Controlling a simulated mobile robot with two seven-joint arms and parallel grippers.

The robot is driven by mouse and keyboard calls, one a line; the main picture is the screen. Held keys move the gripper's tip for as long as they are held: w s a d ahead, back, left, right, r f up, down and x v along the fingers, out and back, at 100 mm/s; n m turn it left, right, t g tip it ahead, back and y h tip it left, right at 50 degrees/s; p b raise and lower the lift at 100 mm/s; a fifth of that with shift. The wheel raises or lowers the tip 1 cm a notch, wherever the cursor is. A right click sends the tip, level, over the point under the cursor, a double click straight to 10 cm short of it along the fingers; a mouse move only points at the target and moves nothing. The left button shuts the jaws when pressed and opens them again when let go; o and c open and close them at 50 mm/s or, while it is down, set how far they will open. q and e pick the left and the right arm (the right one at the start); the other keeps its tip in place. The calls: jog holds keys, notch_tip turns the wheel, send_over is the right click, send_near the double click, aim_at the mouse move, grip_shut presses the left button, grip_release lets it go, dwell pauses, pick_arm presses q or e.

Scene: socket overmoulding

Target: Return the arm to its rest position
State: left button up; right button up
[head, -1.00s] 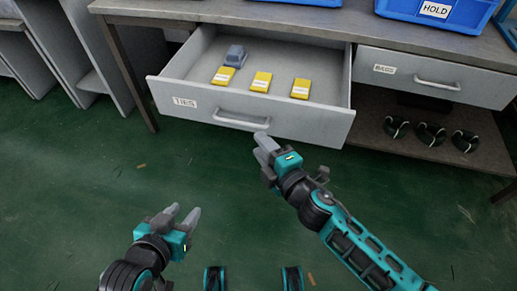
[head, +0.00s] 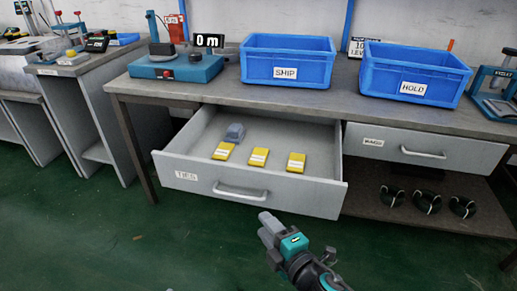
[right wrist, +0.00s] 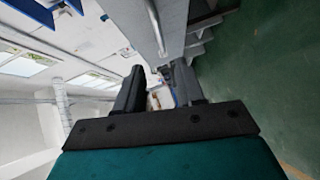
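My right gripper (head: 268,228) is in front of the open drawer labelled TIES (head: 240,195), over the green floor and apart from the drawer front. Its fingers also show in the right wrist view (right wrist: 158,88), with a gap between them and nothing held. My left gripper is out of view.
The bench (head: 330,100) carries a blue SHIP bin (head: 287,72), a blue HOLD bin (head: 412,88) and a blue device (head: 176,69). Dark coils (head: 427,202) lie on the lower shelf. The floor before the drawer is clear.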

jog(key=s+d+f+m+g+h, duration=0.2)
jog(key=s+d+m, duration=0.3)
jog(key=s+m, duration=0.3)
jog(key=s+d+f+m+g+h, duration=0.1)
jog(key=s+d+f+m+h, duration=0.35)
jog(key=m, duration=0.65)
pick_arm(q)
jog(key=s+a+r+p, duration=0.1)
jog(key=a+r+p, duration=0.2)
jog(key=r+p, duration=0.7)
jog(key=p, duration=0.4)
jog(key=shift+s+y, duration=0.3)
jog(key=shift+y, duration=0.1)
pick_arm(e)
jog(key=s+d+r, duration=0.1)
jog(key=r, duration=0.5)
jog(key=s+d+r, duration=0.2)
jog(key=r, duration=0.3)
jog(key=shift+d+r+g+y, duration=0.3)
jog(key=shift+r+y, duration=0.05)
jog(key=shift+y, duration=0.1)
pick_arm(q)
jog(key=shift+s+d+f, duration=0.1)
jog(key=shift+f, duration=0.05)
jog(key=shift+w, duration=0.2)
